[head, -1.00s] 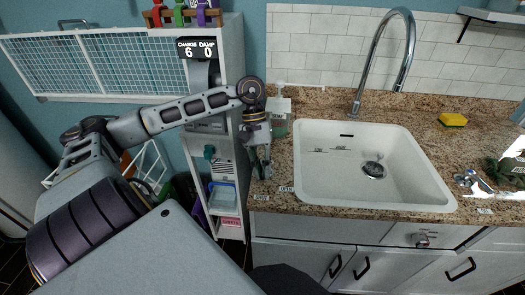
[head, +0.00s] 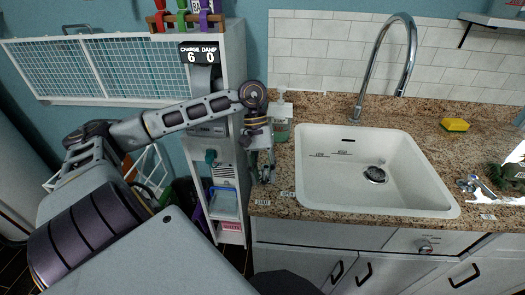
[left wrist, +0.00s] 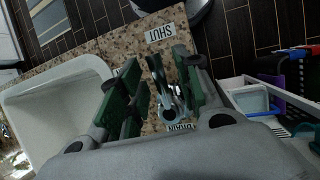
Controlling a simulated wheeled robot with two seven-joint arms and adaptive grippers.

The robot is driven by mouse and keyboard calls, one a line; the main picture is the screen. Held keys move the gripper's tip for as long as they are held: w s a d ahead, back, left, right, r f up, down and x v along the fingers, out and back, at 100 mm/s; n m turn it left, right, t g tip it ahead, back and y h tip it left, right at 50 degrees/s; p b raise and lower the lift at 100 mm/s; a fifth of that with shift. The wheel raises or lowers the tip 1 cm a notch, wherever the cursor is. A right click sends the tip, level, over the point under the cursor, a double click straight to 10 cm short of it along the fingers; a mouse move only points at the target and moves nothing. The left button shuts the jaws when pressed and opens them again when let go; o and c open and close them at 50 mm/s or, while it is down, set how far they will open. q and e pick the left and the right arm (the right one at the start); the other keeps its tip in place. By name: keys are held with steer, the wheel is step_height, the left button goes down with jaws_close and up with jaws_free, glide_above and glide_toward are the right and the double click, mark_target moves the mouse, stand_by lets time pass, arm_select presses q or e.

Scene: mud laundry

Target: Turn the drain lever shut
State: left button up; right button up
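My left gripper (head: 263,178) is low over the counter's left end, beside the sink. In the left wrist view its green-padded fingers (left wrist: 158,92) are apart. The grey metal drain lever (left wrist: 168,100) lies between them, closer to the right finger; I cannot tell whether either finger touches it. The lever's long end points toward the top of the picture, near the SHUT label (left wrist: 160,32). A DRAIN label (left wrist: 181,127) is partly covered at the lever's base. In the head view the gripper mostly hides the lever. The SHUT label (head: 262,202) and OPEN label (head: 287,194) show there. My right gripper is not in view.
The white sink (head: 335,207) with a dark drain is right of the gripper. A soap bottle (head: 281,128) stands close behind the gripper. The tall tap (head: 367,75) rises at the back. A shelf unit (head: 235,60) stands left of the counter.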

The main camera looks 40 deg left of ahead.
arm_select(q)
steer(key=shift+r, duration=0.1)
steer(key=v, duration=1.1)
steer(key=shift+a+r, duration=0.2)
steer(key=shift+r, duration=0.15)
stand_by(0.4)
stand_by(0.7)
